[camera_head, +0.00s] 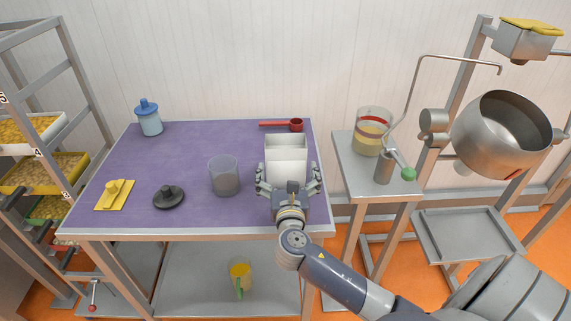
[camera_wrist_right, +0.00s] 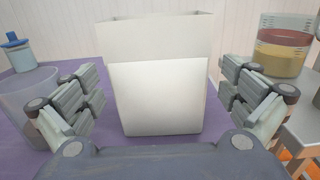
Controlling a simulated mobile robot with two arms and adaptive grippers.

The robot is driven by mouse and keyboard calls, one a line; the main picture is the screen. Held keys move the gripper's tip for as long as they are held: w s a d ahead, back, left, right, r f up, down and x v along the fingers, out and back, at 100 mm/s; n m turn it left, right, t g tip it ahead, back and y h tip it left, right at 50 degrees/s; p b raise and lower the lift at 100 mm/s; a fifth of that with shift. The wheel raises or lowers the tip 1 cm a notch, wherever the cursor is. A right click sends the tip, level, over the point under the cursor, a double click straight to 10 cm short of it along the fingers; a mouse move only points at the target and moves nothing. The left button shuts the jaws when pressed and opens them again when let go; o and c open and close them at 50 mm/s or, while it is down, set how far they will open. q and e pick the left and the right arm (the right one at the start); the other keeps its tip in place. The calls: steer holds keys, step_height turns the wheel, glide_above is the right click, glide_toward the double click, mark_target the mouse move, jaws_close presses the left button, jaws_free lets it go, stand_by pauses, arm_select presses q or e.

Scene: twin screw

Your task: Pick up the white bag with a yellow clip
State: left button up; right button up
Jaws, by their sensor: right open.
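A white, box-shaped bag (camera_head: 287,146) with an open top stands upright on the purple tabletop near its right side. No yellow clip shows on it in either view. My right gripper (camera_head: 289,172) is open at the near side of the bag. In the right wrist view the bag (camera_wrist_right: 157,95) stands between the spread fingers of the gripper (camera_wrist_right: 160,85), with a gap on both sides. The gripper hides the lower near part of the bag in the head view. My left gripper is not in view.
On the purple table (camera_head: 180,145) are a clear beaker (camera_head: 224,177), a red scoop (camera_head: 294,125), a blue-lidded jar (camera_head: 149,120), a black lid (camera_head: 168,198) and a yellow lid (camera_head: 114,195). A layered jar (camera_head: 372,132) stands on the side table (camera_head: 349,165).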

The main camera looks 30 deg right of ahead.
mark_target(286, 167)
steer(key=shift+w+d, duration=0.25)
steer(key=shift+w, duration=0.15)
steer(key=p+x, duration=0.1)
steer(key=x, duration=0.2)
steer(key=shift+w+f, duration=0.1)
steer(key=shift+w, duration=0.1)
steer(key=shift+w+d, duration=0.2)
steer(key=shift+w, duration=0.1)
steer(key=shift+w+d+f, duration=0.1)
steer(key=shift+w, duration=0.1)
steer(key=shift+s, duration=0.1)
steer(key=c, duration=0.9)
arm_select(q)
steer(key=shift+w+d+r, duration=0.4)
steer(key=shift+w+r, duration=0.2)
